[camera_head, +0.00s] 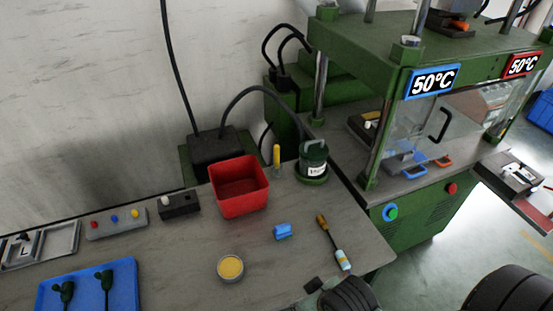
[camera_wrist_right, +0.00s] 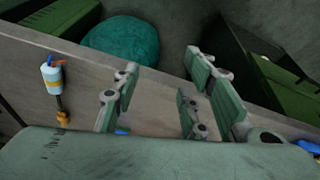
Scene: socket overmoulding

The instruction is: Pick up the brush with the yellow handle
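In the head view only dark parts of my right arm show at the bottom. My left gripper is not in view.
A red bin (camera_head: 239,206), a dark green pot (camera_head: 313,158), a small blue block (camera_head: 283,232) and a round tin with yellow contents (camera_head: 231,268) stand on the bench. A blue tray (camera_head: 124,300) is at left. The green press (camera_head: 425,220) borders the bench at right.

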